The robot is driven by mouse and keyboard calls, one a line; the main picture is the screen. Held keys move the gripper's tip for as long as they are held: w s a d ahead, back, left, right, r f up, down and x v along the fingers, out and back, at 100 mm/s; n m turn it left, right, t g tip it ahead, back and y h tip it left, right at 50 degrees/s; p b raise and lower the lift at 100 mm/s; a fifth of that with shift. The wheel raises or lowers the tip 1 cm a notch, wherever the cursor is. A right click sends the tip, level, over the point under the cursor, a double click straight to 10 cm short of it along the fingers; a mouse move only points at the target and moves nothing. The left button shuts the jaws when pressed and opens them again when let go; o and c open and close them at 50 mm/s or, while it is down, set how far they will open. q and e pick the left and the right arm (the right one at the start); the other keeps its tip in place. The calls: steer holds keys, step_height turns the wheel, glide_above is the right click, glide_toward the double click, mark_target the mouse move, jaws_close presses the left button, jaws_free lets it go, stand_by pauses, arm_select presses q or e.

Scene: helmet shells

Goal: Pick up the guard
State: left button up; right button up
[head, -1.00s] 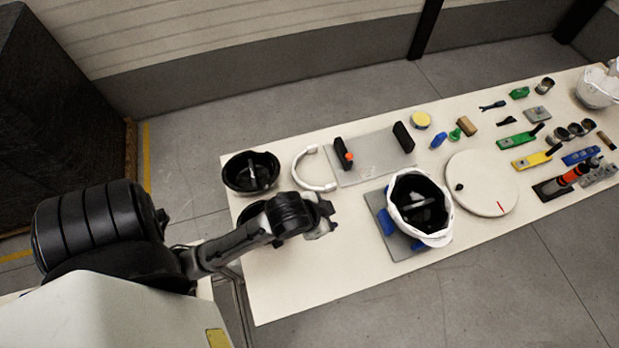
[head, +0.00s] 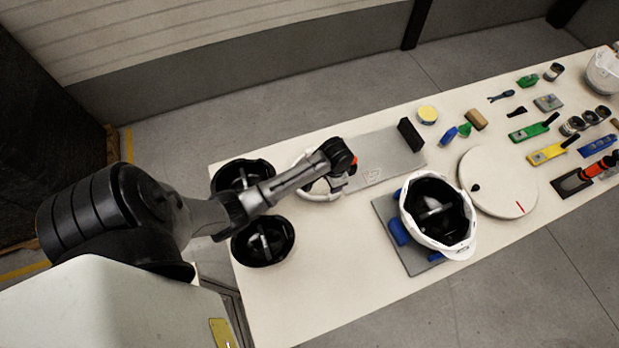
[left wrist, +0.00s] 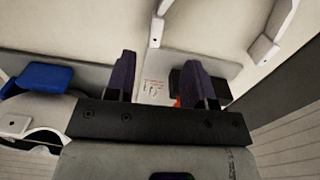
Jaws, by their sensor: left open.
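The guard appears to be the white curved band (head: 303,180) lying on the table at the left edge of the grey plate (head: 385,155). My left arm partly covers it in the head view. In the left wrist view, white band ends (left wrist: 268,48) show at the top, beyond the fingers. My left gripper (left wrist: 158,62) is open and empty, with its two dark fingers apart. In the head view, my left gripper (head: 343,178) is over the right side of the band and the plate's left end. Contact with the band cannot be told. My right gripper is out of view.
Black bowl-like shells (head: 262,243) lie left of the band. A black upright block (head: 410,135) stands on the plate. A white helmet (head: 437,240) with black lining sits on a fixture with blue pads. A round disc (head: 497,182) and tools lie right.

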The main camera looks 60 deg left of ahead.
arm_select(q)
step_height(320, 180, down, 5)
steer(key=shift+f+b, duration=0.15)
steer(key=shift+b, duration=0.15)
steer(key=f, duration=0.3)
steer(key=shift+d+f, duration=0.25)
steer(key=shift+f, duration=0.8)
jaws_close()
